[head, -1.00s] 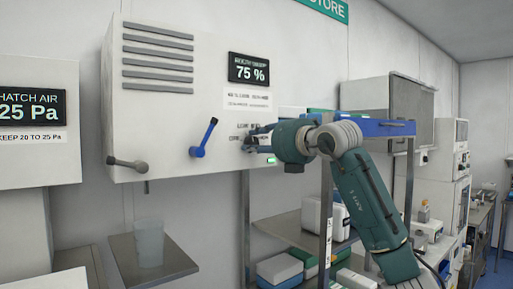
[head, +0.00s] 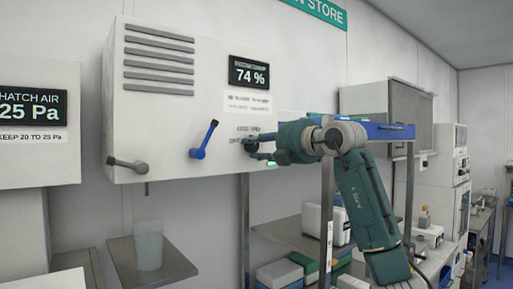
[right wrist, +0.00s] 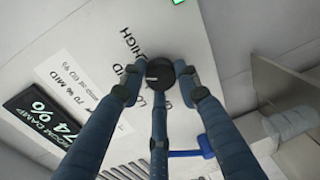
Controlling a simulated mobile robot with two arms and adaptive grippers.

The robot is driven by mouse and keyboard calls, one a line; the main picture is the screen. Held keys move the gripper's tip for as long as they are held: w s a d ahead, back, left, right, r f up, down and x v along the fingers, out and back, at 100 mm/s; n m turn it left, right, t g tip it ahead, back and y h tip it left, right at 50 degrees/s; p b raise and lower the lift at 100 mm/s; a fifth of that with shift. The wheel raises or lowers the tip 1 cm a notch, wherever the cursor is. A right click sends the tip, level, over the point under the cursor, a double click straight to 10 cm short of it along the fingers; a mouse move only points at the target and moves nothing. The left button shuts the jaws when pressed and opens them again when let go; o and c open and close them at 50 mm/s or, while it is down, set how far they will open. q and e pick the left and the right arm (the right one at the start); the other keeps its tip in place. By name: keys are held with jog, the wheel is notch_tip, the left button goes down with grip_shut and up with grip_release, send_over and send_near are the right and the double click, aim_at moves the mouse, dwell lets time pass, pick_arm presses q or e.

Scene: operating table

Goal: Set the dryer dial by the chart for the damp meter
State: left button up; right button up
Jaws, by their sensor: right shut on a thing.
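The dryer is a white wall box (head: 170,130). Its damp meter (head: 249,71) reads 74 %; it also shows in the right wrist view (right wrist: 45,122). The chart (head: 247,103) is a white label below the meter; in the right wrist view (right wrist: 85,78) a line with "70 % MID" is partly legible. The dark round dial (right wrist: 159,72) has a pale mark towards the left, with HIGH and partly hidden labels around it. My right gripper (head: 256,148) is shut on the dial, its fingers around it (right wrist: 160,82). My left gripper is out of view.
A blue lever (head: 203,139) and a grey lever (head: 127,164) stick out of the box left of the dial. A green light (head: 271,163) is near the gripper. A shelf rack (head: 326,200) stands below right. A cup (head: 149,245) sits on a small shelf.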

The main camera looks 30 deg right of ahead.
jog(key=m, duration=0.4)
jog(key=shift+d+r+b, duration=0.2)
jog(key=shift+d+b, duration=0.05)
jog(key=shift+b, duration=0.1)
jog(key=m, duration=0.4)
jog(key=shift+f+y+b, duration=0.2)
jog(key=shift+y+b, duration=0.1)
jog(key=shift+a+f+m, duration=0.1)
jog(key=shift+f+m, duration=0.05)
jog(key=shift+m, duration=0.25)
jog(key=o, duration=1.2)
jog(key=shift+c, duration=0.2)
jog(key=shift+d, duration=0.2)
jog(key=s+d, duration=0.1)
jog(key=s, duration=1.1)
jog(key=shift+d, duration=0.35)
